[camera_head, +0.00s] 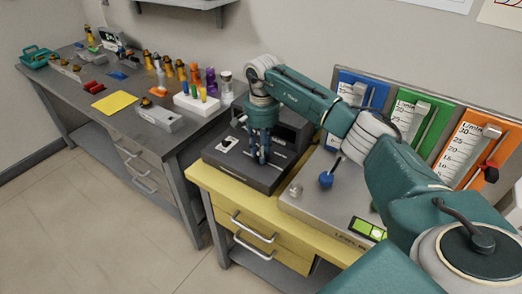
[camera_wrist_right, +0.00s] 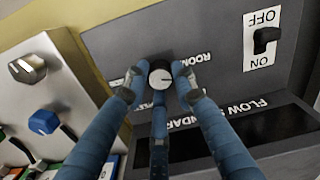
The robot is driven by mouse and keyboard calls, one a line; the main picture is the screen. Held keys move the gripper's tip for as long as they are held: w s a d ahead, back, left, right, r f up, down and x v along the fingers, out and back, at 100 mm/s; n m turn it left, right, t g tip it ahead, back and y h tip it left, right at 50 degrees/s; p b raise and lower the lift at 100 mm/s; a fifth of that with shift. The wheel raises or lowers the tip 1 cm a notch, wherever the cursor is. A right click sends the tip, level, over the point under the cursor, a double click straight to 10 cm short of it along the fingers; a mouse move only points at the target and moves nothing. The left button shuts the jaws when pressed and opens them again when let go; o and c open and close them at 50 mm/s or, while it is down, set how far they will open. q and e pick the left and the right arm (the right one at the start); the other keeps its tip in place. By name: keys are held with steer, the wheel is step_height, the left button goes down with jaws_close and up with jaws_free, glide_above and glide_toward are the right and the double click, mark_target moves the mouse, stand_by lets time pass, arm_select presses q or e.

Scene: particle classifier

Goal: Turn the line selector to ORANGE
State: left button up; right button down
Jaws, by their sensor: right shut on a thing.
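My right gripper (camera_head: 262,160) reaches down onto the dark box (camera_head: 225,172) on the yellow-topped bench. In the right wrist view its three blue fingers (camera_wrist_right: 160,85) are shut around a small black knob with a white face (camera_wrist_right: 160,78). A dark line on that face points right in the picture. Upside-down lettering beside it is partly covered by the fingers. On the pale grey box to the right stand a blue knob (camera_head: 326,180) with a dark lever and a silver knob (camera_head: 296,190). I cannot read which knob is the line selector. My left gripper is out of view.
An ON/OFF switch (camera_wrist_right: 264,40) is on the dark box. Blue (camera_head: 362,92), green (camera_head: 413,117) and orange (camera_head: 478,150) flow gauges stand behind, partly behind my arm. A grey workbench (camera_head: 75,92) with bottles and trays is at left. The floor in front is clear.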

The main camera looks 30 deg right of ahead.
steer(key=m, duration=0.3)
steer(key=shift+m, duration=0.4)
steer(key=m, duration=0.4)
steer(key=shift+m, duration=0.3)
steer(key=m+p, duration=0.1)
steer(key=m, duration=0.3)
steer(key=shift+w+r, duration=0.1)
steer(key=m, duration=0.4)
steer(key=m+p, duration=0.1)
steer(key=m, duration=0.3)
steer(key=shift+m, duration=0.3)
steer(key=m+p, duration=0.1)
steer(key=m, duration=0.2)
steer(key=shift+m, duration=0.4)
steer(key=m+p, duration=0.1)
steer(key=m, duration=0.3)
steer(key=shift+m+p, duration=0.45)
steer(key=shift+m, duration=1.55)
